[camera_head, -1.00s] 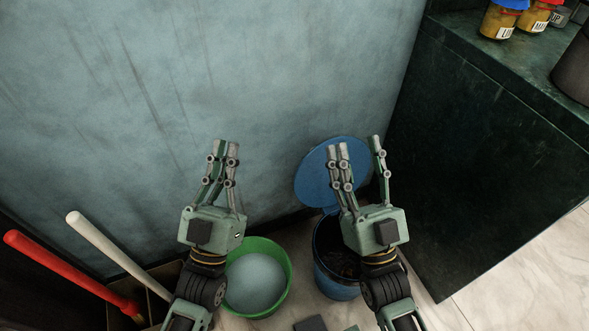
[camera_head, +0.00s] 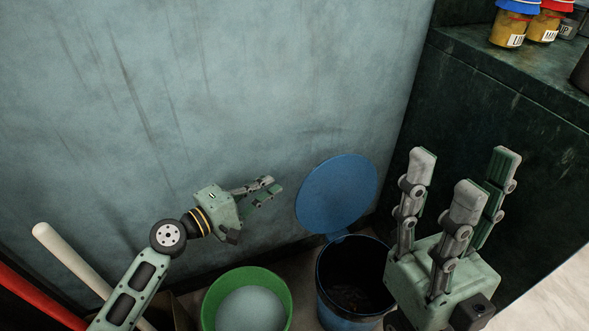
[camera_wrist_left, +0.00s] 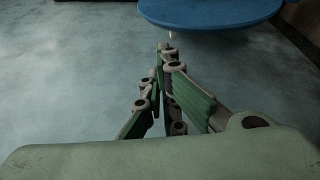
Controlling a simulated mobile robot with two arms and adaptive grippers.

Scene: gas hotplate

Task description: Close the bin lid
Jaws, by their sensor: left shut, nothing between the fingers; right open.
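The blue bin (camera_head: 350,285) stands on the floor near the wall, with dark contents inside. Its round blue lid (camera_head: 338,195) is open and raised at the wall side. The lid's edge also shows at the top of the left wrist view (camera_wrist_left: 210,12). My left gripper (camera_head: 270,190) is shut and empty, just left of the lid, pointing toward it, with a gap between them. It also shows in the left wrist view (camera_wrist_left: 165,75), below the lid. My right gripper (camera_head: 460,175) is open and empty, raised to the right of the bin, covering part of its right side.
A green bucket (camera_head: 212,303) stands left of the bin. White (camera_head: 75,258) and red (camera_head: 30,297) handles lean at the lower left. A dark cabinet (camera_head: 480,110) with jars (camera_head: 510,28) on top stands on the right. The wall behind is bare.

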